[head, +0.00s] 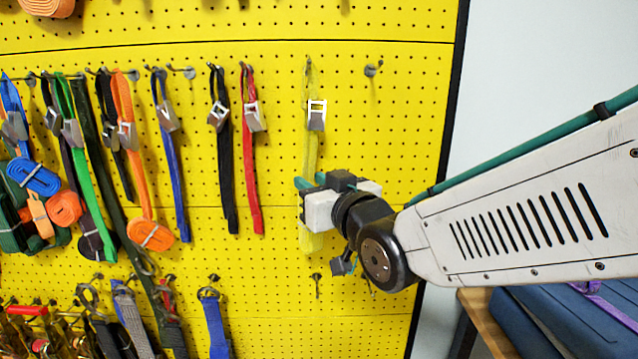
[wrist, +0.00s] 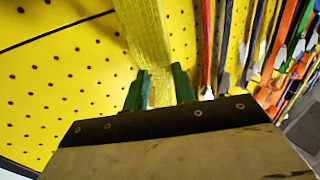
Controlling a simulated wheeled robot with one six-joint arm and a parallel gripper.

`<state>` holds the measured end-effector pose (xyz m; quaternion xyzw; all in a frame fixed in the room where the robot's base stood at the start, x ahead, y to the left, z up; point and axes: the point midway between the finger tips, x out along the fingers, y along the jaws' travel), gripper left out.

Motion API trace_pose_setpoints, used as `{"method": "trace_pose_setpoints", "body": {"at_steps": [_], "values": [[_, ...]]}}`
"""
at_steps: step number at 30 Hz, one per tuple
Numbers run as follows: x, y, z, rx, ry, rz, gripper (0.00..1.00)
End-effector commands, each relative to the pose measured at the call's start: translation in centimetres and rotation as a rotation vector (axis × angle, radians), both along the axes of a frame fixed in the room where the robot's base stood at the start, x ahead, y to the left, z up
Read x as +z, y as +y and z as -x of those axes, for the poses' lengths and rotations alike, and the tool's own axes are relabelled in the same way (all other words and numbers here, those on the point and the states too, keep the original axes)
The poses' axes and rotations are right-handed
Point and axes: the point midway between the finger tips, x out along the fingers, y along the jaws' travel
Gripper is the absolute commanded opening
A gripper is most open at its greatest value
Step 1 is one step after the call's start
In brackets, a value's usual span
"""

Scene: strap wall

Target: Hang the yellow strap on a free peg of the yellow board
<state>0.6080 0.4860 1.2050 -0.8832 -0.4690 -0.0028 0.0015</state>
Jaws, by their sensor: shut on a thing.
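The yellow strap (head: 311,150) with its pale metal buckle (head: 317,115) hangs upright in front of the yellow board (head: 410,130). Its narrow top end is level with the upper peg row; I cannot tell whether it is around a peg. My gripper (head: 308,185) is shut on the strap below the buckle, and the lower end hangs beneath the jaws. In the wrist view the strap (wrist: 146,35) runs up from between the green fingers (wrist: 160,85). A bare peg (head: 372,70) shows to the right of the strap's top.
A red strap (head: 250,165) and a black strap (head: 225,165) hang just left. Blue (head: 172,150), orange and green straps crowd the far left. A lower peg (head: 317,278) is below my gripper. Blue cases (head: 560,325) lie at lower right. The board right of the strap is mostly clear.

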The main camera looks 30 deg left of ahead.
Motion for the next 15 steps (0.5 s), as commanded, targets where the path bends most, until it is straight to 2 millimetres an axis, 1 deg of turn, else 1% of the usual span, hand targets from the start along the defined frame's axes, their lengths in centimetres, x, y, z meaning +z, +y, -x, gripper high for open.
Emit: {"method": "trace_pose_setpoints", "body": {"at_steps": [7,8,9,10,15], "values": [[0.03,0.01,0.01,0.0,0.0,0.0,0.02],[0.03,0.01,0.01,0.0,0.0,0.0,0.35],[0.03,0.01,0.01,0.0,0.0,0.0,0.46],[0.03,0.01,0.01,0.0,0.0,0.0,0.52],[0.02,0.01,0.01,0.0,0.0,0.0,0.52]]}}
